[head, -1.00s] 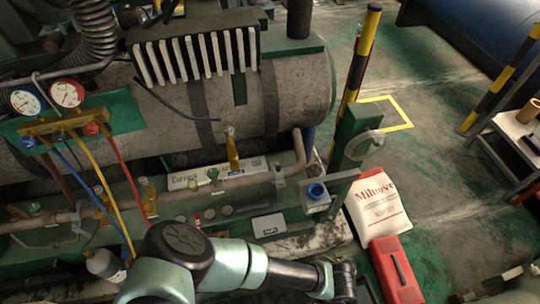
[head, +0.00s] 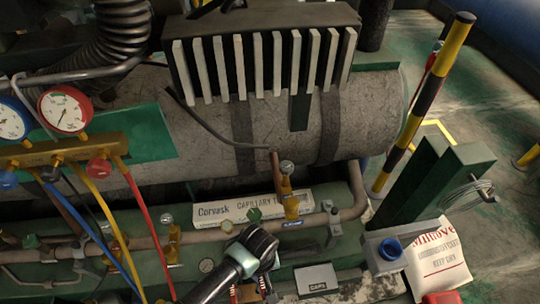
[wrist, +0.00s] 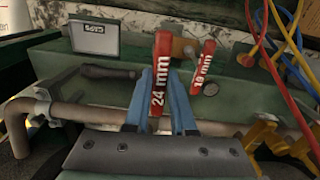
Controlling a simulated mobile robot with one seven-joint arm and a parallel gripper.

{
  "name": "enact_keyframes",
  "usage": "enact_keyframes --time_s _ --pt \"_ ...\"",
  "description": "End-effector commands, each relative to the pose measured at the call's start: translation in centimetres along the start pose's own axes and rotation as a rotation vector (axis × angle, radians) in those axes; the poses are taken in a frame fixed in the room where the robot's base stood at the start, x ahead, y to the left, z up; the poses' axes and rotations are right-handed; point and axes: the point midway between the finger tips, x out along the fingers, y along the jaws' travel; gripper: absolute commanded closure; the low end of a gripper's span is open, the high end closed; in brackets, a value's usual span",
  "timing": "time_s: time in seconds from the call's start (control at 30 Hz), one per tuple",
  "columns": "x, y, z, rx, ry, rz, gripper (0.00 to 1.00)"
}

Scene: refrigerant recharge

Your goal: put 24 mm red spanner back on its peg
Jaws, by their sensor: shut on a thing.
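In the wrist view the red 24 mm spanner (wrist: 161,72), with white lettering, stands between the blue fingers of my gripper (wrist: 163,108), which is shut on it. Its far end is beside a tan block (wrist: 185,48) on the green frame. A red 19 mm spanner (wrist: 203,65) is just to its right, apart from it. The peg for the 24 mm spanner cannot be made out; the spanner's far end may hide it. In the head view my arm hides the gripper, and small red pieces show low beside it.
A grey CAPS box (head: 318,280) sits close to my arm; it also shows in the wrist view (wrist: 95,40). A pipe (wrist: 60,108) crosses near my fingers. Yellow, blue and red hoses (head: 134,190) hang left of the arm.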

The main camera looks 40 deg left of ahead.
Motion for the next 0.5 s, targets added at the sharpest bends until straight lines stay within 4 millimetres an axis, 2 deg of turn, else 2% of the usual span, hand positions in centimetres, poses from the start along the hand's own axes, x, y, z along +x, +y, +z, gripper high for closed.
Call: enact_keyframes --time_s 0.03,0.1,0.2,0.5 --pt "0.8 -0.9 -0.3 -0.046 -0.004 0.001 1.0" --pt "1.0 -1.8 -0.6 -0.082 -0.007 -0.003 1.0" --pt "1.5 -2.4 -0.8 -0.106 -0.009 -0.005 1.0" --pt "4.7 -2.4 -0.8 -0.11 -0.01 -0.004 1.0"
